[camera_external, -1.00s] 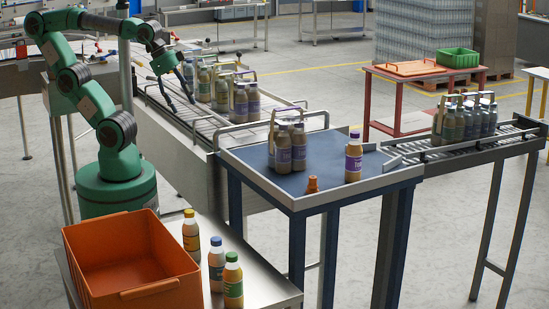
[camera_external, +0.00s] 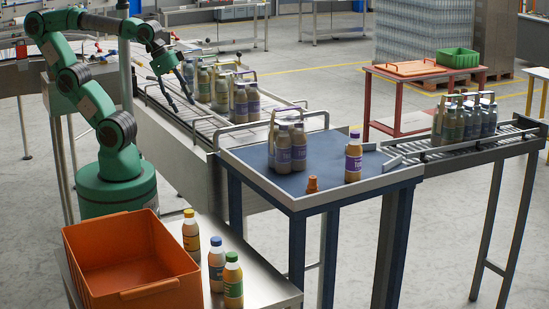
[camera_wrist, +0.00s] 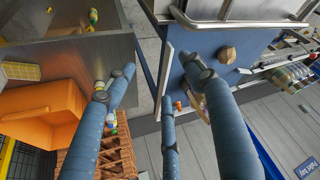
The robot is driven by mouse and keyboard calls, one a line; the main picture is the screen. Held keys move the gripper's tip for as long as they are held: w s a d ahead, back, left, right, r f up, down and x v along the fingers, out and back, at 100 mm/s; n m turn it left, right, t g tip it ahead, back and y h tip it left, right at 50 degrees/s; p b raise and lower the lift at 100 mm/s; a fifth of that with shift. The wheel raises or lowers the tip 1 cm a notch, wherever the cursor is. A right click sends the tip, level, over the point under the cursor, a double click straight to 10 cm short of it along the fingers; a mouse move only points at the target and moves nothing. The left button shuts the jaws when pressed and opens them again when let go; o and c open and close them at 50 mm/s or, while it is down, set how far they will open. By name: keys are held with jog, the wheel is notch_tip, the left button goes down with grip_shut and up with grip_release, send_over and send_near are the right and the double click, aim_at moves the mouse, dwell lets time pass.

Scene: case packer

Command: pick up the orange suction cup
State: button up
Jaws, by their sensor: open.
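The orange suction cup (camera_external: 312,184) stands on the blue-topped table near its front edge, left of a single purple-capped bottle (camera_external: 353,158). In the wrist view the small orange cup (camera_wrist: 179,105) shows between two of my fingers, well beyond them. My gripper (camera_external: 177,95) is open and empty, with its fingers spread, above the conveyor at the left, far from the cup. Its blue-grey fingers also show in the wrist view (camera_wrist: 160,75).
Grouped bottles (camera_external: 291,148) stand on the blue table (camera_external: 255,158) behind the cup. An orange crate (camera_external: 140,293) and several bottles sit on the front-left table. Metal rails (camera_external: 262,125) edge the conveyor. A roller track (camera_external: 430,155) with bottles lies right.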

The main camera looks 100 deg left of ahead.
jog(key=shift+c, duration=0.6)
jog(key=w+d+r+g+p, duration=0.1)
jog(key=w+d+r+p, duration=0.15)
jog(key=w, duration=0.55)
jog(key=w+d+r+p, duration=0.1)
jog(key=w+r+p, duration=0.15)
jog(key=w, duration=0.55)
jog(key=w+d+r+g+p, duration=0.1)
jog(key=w+d+r, duration=0.15)
jog(key=w, duration=0.55)
jog(key=w+d+f+g+p, duration=0.1)
jog(key=w+d+f+p, duration=0.2)
jog(key=w, duration=0.9)
jog(key=w+d+f+n+p, duration=0.1)
jog(key=w+d+f+p, duration=0.2)
jog(key=w+d+f, duration=0.4)
jog(key=w+d, duration=0.2)
jog(key=w, duration=0.3)
jog(key=shift+d+f+n+g, duration=0.3)
jog(key=shift+d+f+g, duration=0.05)
jog(key=shift+d+g, duration=0.05)
jog(key=shift+w+f, duration=0.1)
